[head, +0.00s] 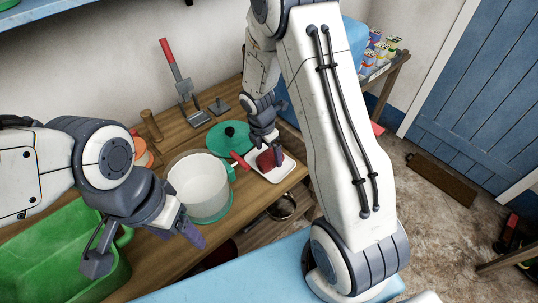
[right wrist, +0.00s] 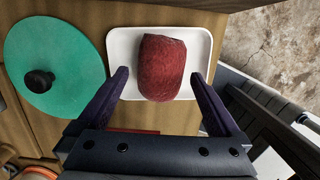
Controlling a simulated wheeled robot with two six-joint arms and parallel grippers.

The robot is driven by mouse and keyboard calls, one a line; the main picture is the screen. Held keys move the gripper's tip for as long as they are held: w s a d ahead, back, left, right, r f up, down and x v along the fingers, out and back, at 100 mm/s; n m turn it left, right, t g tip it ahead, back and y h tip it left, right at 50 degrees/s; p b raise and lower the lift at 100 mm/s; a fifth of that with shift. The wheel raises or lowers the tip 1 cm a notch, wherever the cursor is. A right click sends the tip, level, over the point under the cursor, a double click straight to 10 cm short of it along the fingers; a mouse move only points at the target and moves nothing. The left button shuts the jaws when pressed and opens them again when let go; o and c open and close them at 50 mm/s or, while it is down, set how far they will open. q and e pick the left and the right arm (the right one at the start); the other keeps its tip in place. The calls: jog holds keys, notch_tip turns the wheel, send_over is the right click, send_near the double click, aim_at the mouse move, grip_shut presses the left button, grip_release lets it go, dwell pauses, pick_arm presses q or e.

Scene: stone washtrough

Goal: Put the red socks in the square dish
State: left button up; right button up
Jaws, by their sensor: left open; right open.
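The red socks, a rounded dark red bundle (right wrist: 162,68), lie in the white square dish (right wrist: 122,48). In the head view the bundle (head: 266,160) shows partly behind my right gripper, and the dish (head: 284,174) sits near the table's right end. My right gripper (right wrist: 160,76) is open, its two purple fingers on either side of the bundle with gaps showing. I cannot tell its exact height. My left gripper (head: 188,232) is open and empty in front of the white pot, near the green tub.
A white pot (head: 200,188) stands left of the dish. A green lid (head: 228,137) with a dark knob lies behind it. A green tub (head: 50,250) is at the left. A red-handled tool (head: 174,70) stands at the back. A blue surface (head: 225,275) is in front.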

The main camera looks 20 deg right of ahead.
aim_at(265, 156)
jog(key=r, duration=0.3)
jog(key=a+r, duration=0.1)
jog(key=r, duration=0.4)
jog(key=shift+s+a+r, duration=0.2)
jog(key=shift+r, duration=0.2)
jog(key=s+a+r+m+y, duration=0.2)
jog(key=s+a+r+m, duration=0.55)
jog(key=s+a, duration=0.4)
jog(key=s+a+r+m, duration=0.1)
jog(key=s+a+m, duration=0.1)
jog(key=s, duration=0.4)
jog(key=s+a+r+m, duration=0.2)
jog(key=s+m, duration=0.3)
jog(key=s, duration=0.1)
jog(key=shift+s+a+g+y, duration=0.2)
jog(key=shift+g+y, duration=0.1)
jog(key=shift+y, duration=0.1)
